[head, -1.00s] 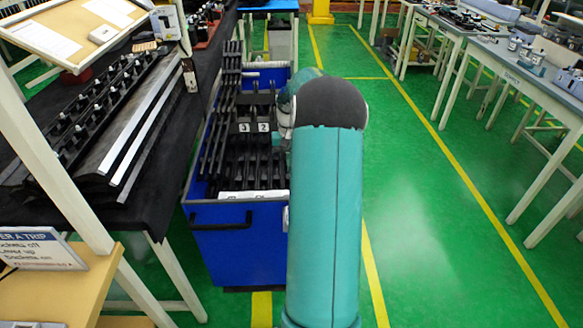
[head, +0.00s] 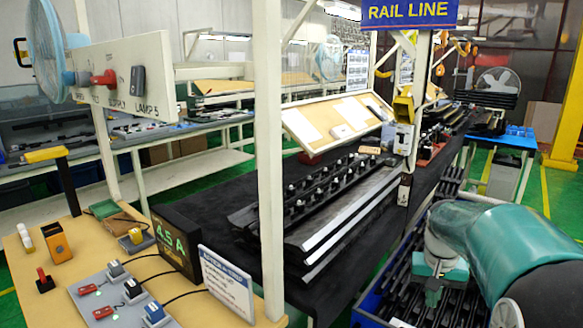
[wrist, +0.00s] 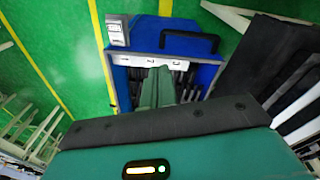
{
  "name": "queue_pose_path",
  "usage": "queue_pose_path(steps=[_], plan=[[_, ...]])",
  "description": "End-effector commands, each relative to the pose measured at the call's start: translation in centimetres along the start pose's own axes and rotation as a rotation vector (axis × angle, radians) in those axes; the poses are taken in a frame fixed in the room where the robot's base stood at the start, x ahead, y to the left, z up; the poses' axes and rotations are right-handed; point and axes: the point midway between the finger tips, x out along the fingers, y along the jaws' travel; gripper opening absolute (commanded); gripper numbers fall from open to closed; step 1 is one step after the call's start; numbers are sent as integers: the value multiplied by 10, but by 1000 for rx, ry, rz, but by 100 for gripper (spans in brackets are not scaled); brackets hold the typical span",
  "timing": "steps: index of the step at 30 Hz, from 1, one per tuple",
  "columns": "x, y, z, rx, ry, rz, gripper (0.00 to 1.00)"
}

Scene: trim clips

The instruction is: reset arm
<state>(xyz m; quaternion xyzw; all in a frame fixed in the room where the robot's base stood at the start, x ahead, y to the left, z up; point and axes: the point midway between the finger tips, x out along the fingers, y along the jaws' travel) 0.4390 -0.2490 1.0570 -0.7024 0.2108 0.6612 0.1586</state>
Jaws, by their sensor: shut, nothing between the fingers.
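My teal arm (head: 515,245) reaches in from the lower right of the head view, over the blue bin (head: 364,318). In the wrist view my gripper (wrist: 163,72) is shut with nothing in it. Its teal fingers point toward the blue bin (wrist: 180,45), over the dark rails (wrist: 182,78) standing inside. The fingers hide part of the bin's inside. I cannot tell the exact height of the fingertips above the rails.
Left of the bin stands a black-covered table (head: 345,255) with dark rail strips. A wooden bench (head: 230,310) with switches and a "4.5 A" display (head: 178,243) is near at lower left. A white post (head: 268,150) rises beside it. Green floor (wrist: 50,45) is open beside the bin.

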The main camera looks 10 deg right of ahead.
Motion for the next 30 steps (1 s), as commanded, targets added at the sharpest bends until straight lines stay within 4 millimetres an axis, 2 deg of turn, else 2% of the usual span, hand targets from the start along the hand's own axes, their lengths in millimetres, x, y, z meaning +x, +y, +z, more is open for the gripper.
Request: queue_pose_path(steps=[1, 3, 6, 12, 17, 21, 25, 30], plan=[[-15, -18, 14, -37, 32, 0, 0], [-30, -37, 33, -83, 69, -3, 0], [-50, -62, 63, -146, 125, -12, 0], [-75, -100, 128, -268, 232, -53, 0], [-84, -120, 181, -366, 314, -103, 0], [-84, -130, 222, -440, 376, -155, 0], [-81, -134, 245, -484, 411, -190, 0], [-79, -135, 253, -501, 421, -204, 0]])
